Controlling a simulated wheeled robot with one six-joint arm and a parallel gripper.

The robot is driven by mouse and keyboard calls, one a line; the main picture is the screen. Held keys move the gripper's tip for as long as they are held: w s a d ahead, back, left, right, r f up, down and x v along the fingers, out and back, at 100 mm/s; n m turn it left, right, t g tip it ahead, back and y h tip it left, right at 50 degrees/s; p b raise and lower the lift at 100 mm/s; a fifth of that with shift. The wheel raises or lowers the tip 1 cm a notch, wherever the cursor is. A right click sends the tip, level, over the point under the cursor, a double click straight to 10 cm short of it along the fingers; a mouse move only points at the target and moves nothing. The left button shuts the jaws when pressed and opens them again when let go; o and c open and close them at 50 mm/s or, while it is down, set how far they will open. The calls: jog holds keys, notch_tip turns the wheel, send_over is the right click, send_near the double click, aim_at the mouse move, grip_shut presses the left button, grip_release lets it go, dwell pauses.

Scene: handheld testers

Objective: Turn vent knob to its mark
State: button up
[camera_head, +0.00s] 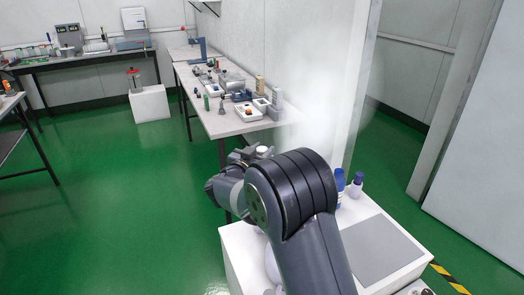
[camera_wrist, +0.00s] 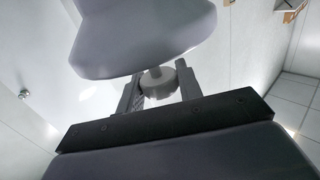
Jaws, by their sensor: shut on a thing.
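In the wrist view, my gripper (camera_wrist: 159,80) has one finger on each side of a pale grey round knob (camera_wrist: 158,92). The fingers are shut on it. A short stem joins the knob to a large, smooth, light grey body (camera_wrist: 145,38) that fills the top of the picture. I cannot make out any mark on the knob or on the body. In the head view my arm hides the gripper's fingers and the knob.
A long bench (camera_head: 222,122) with bottles, trays and small devices stands beyond my arm. A grey panel (camera_head: 380,250) and blue-capped bottles (camera_head: 356,186) are on the white top near my arm. A white box (camera_head: 150,104) stands on the floor.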

jog(key=n+y+b, duration=0.1)
jog(key=y, duration=0.1)
jog(key=n+t+y+b, duration=0.2)
jog(key=y, duration=0.1)
jog(key=shift+d+f+n+y, duration=0.1)
jog(key=shift+f+n+y, duration=0.2)
jog(key=shift+n, duration=0.1)
jog(key=shift+n+y+b, duration=0.7)
jog(key=shift+y+b, duration=0.4)
jog(key=shift+b, duration=0.15)
jog(key=shift+r+b, duration=0.1)
jog(key=shift+b, duration=0.2)
jog(key=shift+r+n+y+b, duration=0.15)
jog(key=shift+n+y+b, duration=0.2)
jog(key=shift+y, duration=0.35)
jog(key=o, duration=1)
jog(key=shift+c, duration=0.2)
jog(key=s+p, duration=0.1)
jog(key=s, duration=1)
jog(key=shift+w, duration=0.15)
